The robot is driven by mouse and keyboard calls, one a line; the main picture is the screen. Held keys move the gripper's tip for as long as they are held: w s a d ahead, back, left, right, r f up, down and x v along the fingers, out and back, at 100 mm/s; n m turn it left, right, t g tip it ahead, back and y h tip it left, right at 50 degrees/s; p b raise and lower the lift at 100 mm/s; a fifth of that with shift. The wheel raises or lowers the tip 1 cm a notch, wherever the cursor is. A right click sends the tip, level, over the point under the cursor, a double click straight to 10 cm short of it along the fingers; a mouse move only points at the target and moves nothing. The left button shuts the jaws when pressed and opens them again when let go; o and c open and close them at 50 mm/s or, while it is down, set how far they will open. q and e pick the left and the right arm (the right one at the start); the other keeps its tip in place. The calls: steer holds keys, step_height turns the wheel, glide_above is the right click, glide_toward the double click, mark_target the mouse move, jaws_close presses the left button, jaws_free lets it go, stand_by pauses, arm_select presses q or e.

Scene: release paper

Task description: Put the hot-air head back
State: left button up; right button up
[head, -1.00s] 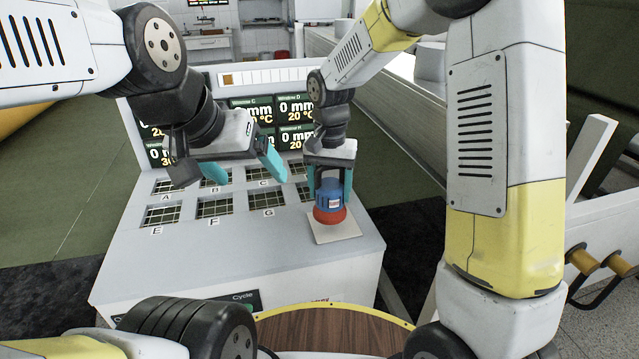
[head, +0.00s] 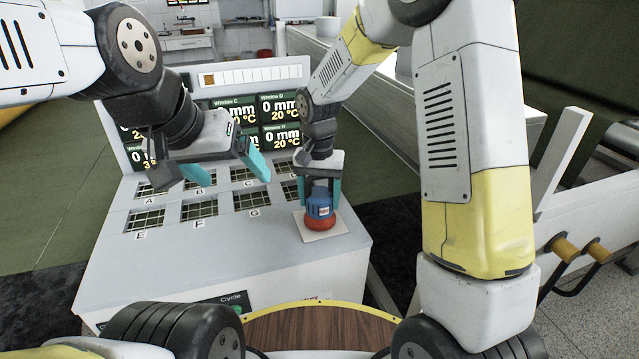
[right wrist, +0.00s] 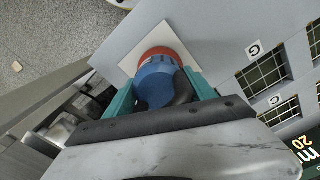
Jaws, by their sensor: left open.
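The hot-air head (head: 319,204), blue above with a red-orange base, stands upright on a small white square pad (head: 336,230) at the right of the machine's top. My right gripper (head: 320,198) comes down from above, with its teal fingers on either side of the blue body, and looks shut on it. In the right wrist view the head (right wrist: 157,80) sits between the fingers, its red base over the pad. The underside of the base is hidden. My left gripper (head: 220,175) is open and empty, above the grid windows to the left.
Labelled grid windows (head: 200,210) lie in the white machine top (head: 240,255). A display panel (head: 283,107) stands behind them. A wooden round surface with a yellow rim (head: 320,330) is at the front. A beige rail (head: 375,125) runs along the right.

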steer(key=o, duration=0.4)
step_height(320, 180, up, 12)
steer(key=shift+f, duration=0.1)
steer(key=s+d+r+n+t+y, duration=0.1)
steer(key=s+d+r+t, duration=0.1)
steer(key=s+d+r, duration=0.55)
steer(key=s+d+t, duration=0.2)
steer(key=s+d, duration=0.1)
steer(key=s, duration=0.3)
steer(key=s+d+n+t+y, duration=0.1)
steer(key=s+d+t, duration=0.1)
steer(key=s, duration=0.4)
steer(key=shift+d+r+n, duration=0.3)
steer(key=shift+d, duration=0.6)
